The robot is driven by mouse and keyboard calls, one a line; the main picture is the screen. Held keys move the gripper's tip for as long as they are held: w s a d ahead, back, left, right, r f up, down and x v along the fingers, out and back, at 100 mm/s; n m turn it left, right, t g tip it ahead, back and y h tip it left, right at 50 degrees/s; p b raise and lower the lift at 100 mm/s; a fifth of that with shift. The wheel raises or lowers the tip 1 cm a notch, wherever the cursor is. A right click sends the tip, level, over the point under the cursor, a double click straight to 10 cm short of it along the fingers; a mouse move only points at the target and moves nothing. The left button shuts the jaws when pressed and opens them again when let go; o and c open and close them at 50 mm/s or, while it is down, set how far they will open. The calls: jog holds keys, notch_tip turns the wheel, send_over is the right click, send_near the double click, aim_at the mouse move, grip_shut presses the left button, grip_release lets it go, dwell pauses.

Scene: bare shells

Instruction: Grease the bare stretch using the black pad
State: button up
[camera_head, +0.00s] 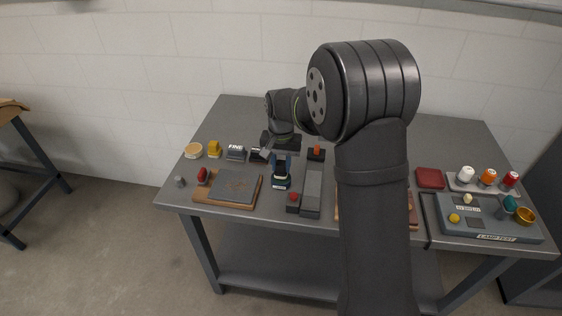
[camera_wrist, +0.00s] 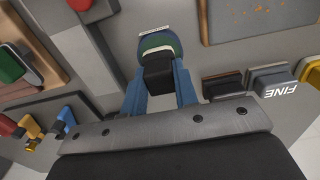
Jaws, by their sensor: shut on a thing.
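My gripper (camera_wrist: 158,88), with blue fingers, is shut on a black-handled pad (camera_wrist: 158,72). Its rounded green and dark blue body with a pale strip shows beyond the fingers. I cannot tell whether its underside is black. In the head view my gripper (camera_head: 281,168) and the dark pad (camera_head: 281,184) are just left of a long grey rail (camera_head: 312,186), apart from it sideways. The rail also shows left of the pad in the wrist view (camera_wrist: 82,52). I cannot make out which stretch of it is bare. Whether the pad touches the table is unclear.
A wooden board with a grey plate (camera_head: 238,189) lies left of the gripper. A grey block marked FINE (camera_head: 236,154) and a yellow block (camera_head: 214,149) stand behind. My arm hides part of a wooden board at right.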

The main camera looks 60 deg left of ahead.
aim_at(281, 163)
jog(key=shift+f, duration=0.55)
dwell(1.8)
jog(key=shift+r, duration=0.1)
jog(key=shift+r, duration=3.45)
